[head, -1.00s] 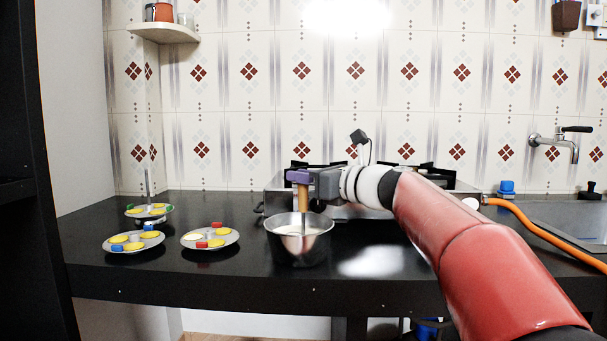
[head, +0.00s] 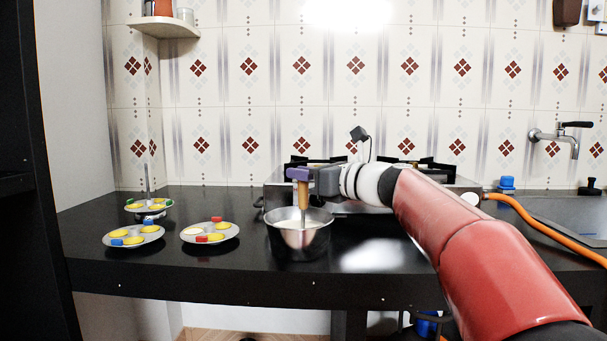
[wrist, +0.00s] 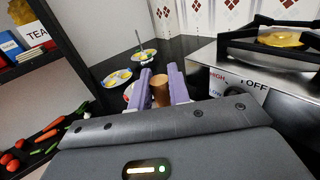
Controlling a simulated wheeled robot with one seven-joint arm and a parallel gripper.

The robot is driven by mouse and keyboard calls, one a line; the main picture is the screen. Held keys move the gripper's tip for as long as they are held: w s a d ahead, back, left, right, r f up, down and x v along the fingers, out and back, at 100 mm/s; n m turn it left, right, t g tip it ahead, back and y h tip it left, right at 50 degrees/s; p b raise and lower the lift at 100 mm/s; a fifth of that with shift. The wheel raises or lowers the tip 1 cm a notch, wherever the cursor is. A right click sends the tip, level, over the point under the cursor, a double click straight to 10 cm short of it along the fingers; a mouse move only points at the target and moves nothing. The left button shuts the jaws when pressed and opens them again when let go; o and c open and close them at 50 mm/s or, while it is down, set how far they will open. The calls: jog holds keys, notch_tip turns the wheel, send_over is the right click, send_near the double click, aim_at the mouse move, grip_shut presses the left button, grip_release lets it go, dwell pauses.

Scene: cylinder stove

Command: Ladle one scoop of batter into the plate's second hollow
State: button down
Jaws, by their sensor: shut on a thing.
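My gripper (head: 299,175), with purple fingers, is shut on the wooden handle of a ladle (head: 304,200). In the wrist view the handle (wrist: 160,90) stands between both fingers. The ladle is roughly upright, with its lower end down inside a metal bowl (head: 300,243) of pale batter (head: 286,226); its scoop is hidden. Three round plates with hollows stand to the left: a middle plate (head: 210,240) with red markers, a left plate (head: 134,246) with blue markers, and a back plate (head: 149,215) with green markers. Yellow fills show in several hollows; the middle plate's left hollow looks paler.
A steel stove (head: 270,187) stands behind the bowl; in the wrist view something yellow (wrist: 281,39) lies on its burner. A sink with a tap (head: 555,142) and an orange hose (head: 540,228) are at the right. Counter space between plates and bowl is narrow.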

notch_tip(320, 180, up, 9)
jog(key=p, duration=0.8)
jog(key=shift+p, duration=0.3)
jog(key=shift+f, duration=0.15)
jog(key=shift+a, duration=0.1)
dwell(0.5)
